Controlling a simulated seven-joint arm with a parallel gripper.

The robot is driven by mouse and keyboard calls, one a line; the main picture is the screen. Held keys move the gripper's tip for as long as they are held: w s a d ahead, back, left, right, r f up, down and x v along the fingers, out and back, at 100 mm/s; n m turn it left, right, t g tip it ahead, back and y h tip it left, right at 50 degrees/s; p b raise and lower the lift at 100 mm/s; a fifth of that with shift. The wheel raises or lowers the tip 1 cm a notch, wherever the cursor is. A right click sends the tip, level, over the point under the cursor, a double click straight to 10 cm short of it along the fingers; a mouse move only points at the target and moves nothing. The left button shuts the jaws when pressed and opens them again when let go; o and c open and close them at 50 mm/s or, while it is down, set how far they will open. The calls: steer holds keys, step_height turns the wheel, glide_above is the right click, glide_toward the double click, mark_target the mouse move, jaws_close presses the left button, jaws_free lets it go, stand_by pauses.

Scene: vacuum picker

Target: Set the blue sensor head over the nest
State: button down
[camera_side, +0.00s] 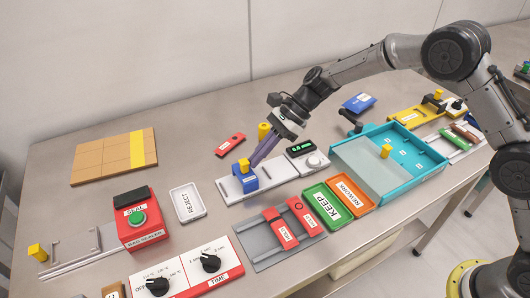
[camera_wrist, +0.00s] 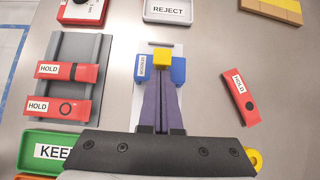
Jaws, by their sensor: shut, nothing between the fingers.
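The blue sensor head (camera_side: 244,180) is a small block with a yellow knob (camera_side: 243,163) on top. It sits on a white slotted plate (camera_side: 268,180) near its left end. In the wrist view the blue head (camera_wrist: 178,70) shows at upper centre with its yellow knob (camera_wrist: 161,57). My gripper (camera_side: 253,164) has purple fingers, shut and empty, with tips right beside the knob; I cannot tell whether they touch it. The fingers (camera_wrist: 160,82) hide part of the head and plate in the wrist view. I cannot surely identify the nest; a round part (camera_side: 313,162) lies at the plate's right end.
A black display (camera_side: 300,148) stands behind the plate. A white REJECT tray (camera_side: 187,203) is to the left. A grey rack (camera_side: 268,250) with red HOLD pieces is in front, with green KEEP (camera_side: 323,207) and orange REWORK (camera_side: 350,195) bins beside it. A loose red piece (camera_side: 231,145) lies behind.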

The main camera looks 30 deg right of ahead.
steer(key=shift+a, duration=0.1)
steer(key=d, duration=0.3)
steer(key=shift+d, duration=0.35)
steer(key=v, duration=1)
steer(key=shift+d, duration=0.3)
